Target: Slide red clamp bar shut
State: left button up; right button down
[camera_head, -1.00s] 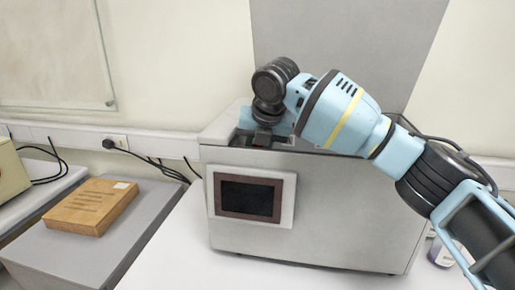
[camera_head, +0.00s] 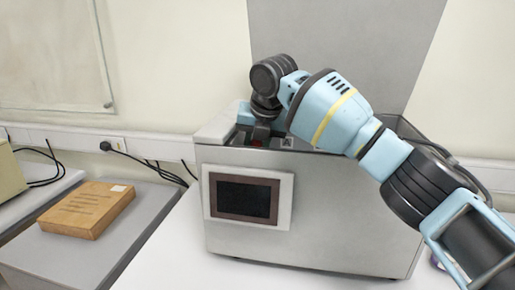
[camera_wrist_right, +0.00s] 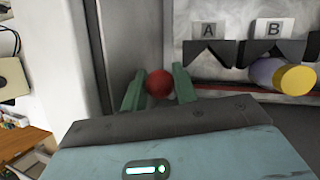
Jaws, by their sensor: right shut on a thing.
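The red round knob (camera_wrist_right: 159,82) of the clamp bar sits between the green fingers of my right gripper (camera_wrist_right: 157,90) in the right wrist view. The gripper is shut on it. A thin reddish strip runs to the right of the knob, below the slots; I cannot tell if it is the bar. In the head view my right gripper (camera_head: 260,128) reaches down into the open top of the grey machine (camera_head: 320,205), at its left end. A speck of red shows there, but the bar is mostly hidden by my wrist. My left gripper is not in view.
Dark notched holders below labels A (camera_wrist_right: 208,30) and B (camera_wrist_right: 273,29) lie right of the gripper. A yellow round end (camera_wrist_right: 295,79) and a purple one (camera_wrist_right: 264,71) sit under B. The raised grey lid (camera_head: 345,60) stands behind my arm. A wooden box (camera_head: 88,209) is far left.

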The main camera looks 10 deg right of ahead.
jog(key=c, duration=1.5)
grip_release()
jog(key=shift+w+d+r, duration=0.1)
jog(key=shift+w+r, duration=0.05)
jog(key=shift+r, duration=0.05)
jog(key=shift+o, duration=0.5)
jog(key=shift+w+f, duration=0.1)
jog(key=v, duration=0.7)
jog(key=shift+r, duration=0.3)
jog(key=shift+d, duration=0.1)
jog(key=shift+s, duration=0.25)
